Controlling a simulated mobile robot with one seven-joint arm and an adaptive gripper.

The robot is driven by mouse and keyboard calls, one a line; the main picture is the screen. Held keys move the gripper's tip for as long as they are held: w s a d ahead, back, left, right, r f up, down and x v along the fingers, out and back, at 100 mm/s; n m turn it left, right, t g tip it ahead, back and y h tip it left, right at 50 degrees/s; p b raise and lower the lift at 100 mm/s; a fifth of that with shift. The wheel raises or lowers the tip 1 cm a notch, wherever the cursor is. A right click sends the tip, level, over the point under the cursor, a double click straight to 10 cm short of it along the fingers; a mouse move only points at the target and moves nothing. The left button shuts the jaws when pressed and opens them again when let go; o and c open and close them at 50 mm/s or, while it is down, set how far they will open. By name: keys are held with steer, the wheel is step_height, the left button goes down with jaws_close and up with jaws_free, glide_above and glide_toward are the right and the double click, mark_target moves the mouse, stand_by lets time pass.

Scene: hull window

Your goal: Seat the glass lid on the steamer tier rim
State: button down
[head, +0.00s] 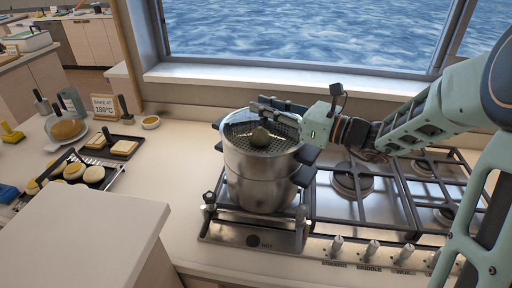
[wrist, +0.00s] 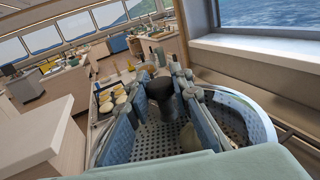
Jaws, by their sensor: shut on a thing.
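A steel steamer tier (head: 234,160) stands on a steel pot (head: 255,194) on the hob's left burner. In the wrist view my gripper (wrist: 162,95) is shut on the dark knob of the glass lid (wrist: 245,113). The lid is clear, and its curved edge and the tier's holes show around the fingers. The glass hardly shows in the head view, so I cannot tell whether its edge touches the tier rim.
The gas hob (head: 350,185) has free burners to the right, under my arm. Dark side handles stick out from the pot. A tray of round buns (head: 75,172), a board with bread (head: 112,147) and a sign (head: 104,106) are at left. The window sill runs behind.

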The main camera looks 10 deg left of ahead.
mark_target(277, 125)
steer(key=shift+f, duration=0.4)
stand_by(0.9)
steer(key=c, duration=1.9)
jaws_free()
steer(key=shift+d+r, duration=0.1)
steer(key=shift+d, duration=0.1)
steer(key=shift+v, duration=1.55)
steer(key=shift+s, duration=0.1)
steer(key=o, duration=0.6)
steer(key=c, duration=0.6)
